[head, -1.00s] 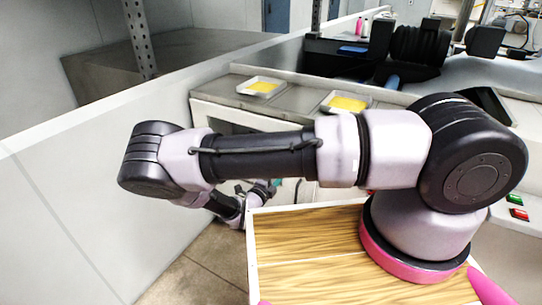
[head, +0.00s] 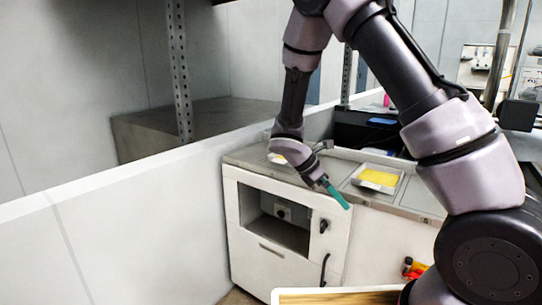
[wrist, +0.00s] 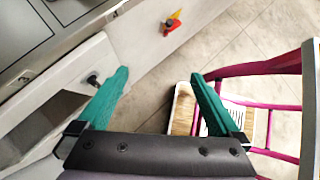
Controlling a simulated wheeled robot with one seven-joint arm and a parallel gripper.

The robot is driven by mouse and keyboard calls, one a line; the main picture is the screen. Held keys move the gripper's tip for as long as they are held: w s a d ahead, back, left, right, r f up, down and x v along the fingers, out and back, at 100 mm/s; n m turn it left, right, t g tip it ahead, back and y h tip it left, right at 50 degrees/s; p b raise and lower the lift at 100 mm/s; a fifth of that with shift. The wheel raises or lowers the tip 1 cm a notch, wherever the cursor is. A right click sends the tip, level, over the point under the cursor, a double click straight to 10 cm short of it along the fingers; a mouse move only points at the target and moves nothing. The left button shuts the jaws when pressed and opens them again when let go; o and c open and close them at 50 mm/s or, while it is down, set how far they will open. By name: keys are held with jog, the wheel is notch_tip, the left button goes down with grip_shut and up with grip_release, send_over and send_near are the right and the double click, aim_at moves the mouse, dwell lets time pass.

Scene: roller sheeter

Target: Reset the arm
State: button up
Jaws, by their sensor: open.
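In the wrist view, the two teal fingers of my gripper (wrist: 155,92) are spread wide apart. In the head view my arm rises high, bends at the top and hangs down to the gripper. The fingers overlap the cabinet front in the head view; I cannot tell how close they are to it.
The cabinet has an open recess (head: 275,215) and black knobs. A low white wall (head: 130,225) runs along the left.

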jog(key=s+d+r+m+t+y, duration=0.2)
jog(key=s+r+m, duration=0.3)
jog(key=r+m, duration=0.3)
jog(key=s+d+r+m+t+y, duration=0.1)
jog(key=s+r+m+y, duration=0.3)
jog(key=r+m, duration=0.4)
jog(key=s+d+r+m+t+y, duration=0.2)
jog(key=s+r+m+t+y, duration=0.2)
jog(key=r, duration=1)
jog(key=shift+s+d+m, duration=0.35)
jog(key=shift+s+m, duration=1.25)
jog(key=shift+m, duration=0.5)
